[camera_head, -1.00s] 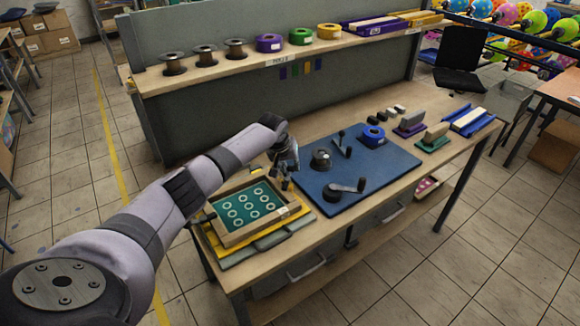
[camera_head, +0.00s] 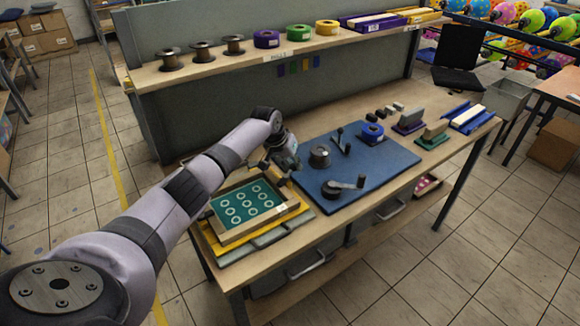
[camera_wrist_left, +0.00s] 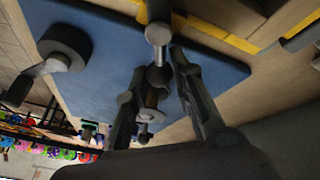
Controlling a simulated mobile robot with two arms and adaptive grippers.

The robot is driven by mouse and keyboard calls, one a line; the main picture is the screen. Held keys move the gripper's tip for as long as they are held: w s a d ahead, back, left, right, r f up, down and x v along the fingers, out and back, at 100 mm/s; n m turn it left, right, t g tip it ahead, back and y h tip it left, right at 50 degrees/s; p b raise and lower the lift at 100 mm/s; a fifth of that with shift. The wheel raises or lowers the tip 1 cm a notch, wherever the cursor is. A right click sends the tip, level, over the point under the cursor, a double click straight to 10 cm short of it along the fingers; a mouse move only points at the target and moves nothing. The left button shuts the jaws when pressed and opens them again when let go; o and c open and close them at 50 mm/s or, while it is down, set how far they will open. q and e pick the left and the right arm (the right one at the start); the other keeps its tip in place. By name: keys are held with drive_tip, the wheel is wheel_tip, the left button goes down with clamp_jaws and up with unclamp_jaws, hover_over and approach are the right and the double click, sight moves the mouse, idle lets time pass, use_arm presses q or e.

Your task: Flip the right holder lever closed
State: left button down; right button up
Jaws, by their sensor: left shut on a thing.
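The print frame (camera_head: 227,228) with a teal sheet of white rings lies on a yellow base (camera_head: 210,238) at the table's left end. My left gripper (camera_head: 289,173) is low at the frame's far right corner, beside the blue mat. In the left wrist view its fingers (camera_wrist_left: 163,100) are close around a dark metal part. A grey lever with a rounded end (camera_wrist_left: 158,32) stands in line with them, apparently the right holder lever. In the head view the gripper hides this lever. My right gripper is not in view.
Blocks (camera_head: 410,121) stand farther right. A shelf (camera_head: 215,66) with spools runs behind.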

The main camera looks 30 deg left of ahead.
use_arm(q)
drive_tip(key=m+b, duration=0.1)
drive_tip(key=d+m+h+b, duration=0.1)
drive_tip(key=m, duration=0.1)
drive_tip(key=shift+d+f+g, duration=0.1)
drive_tip(key=shift+g, duration=0.2)
drive_tip(key=shift+s+d+m+h+b, duration=0.15)
drive_tip(key=shift+m+h+b, duration=0.25)
drive_tip(key=shift+m, duration=0.3)
drive_tip(key=c, duration=1.4)
unclamp_jaws()
drive_tip(key=shift+r, duration=0.2)
drive_tip(key=v, duration=1.1)
drive_tip(key=shift+r, duration=0.4)
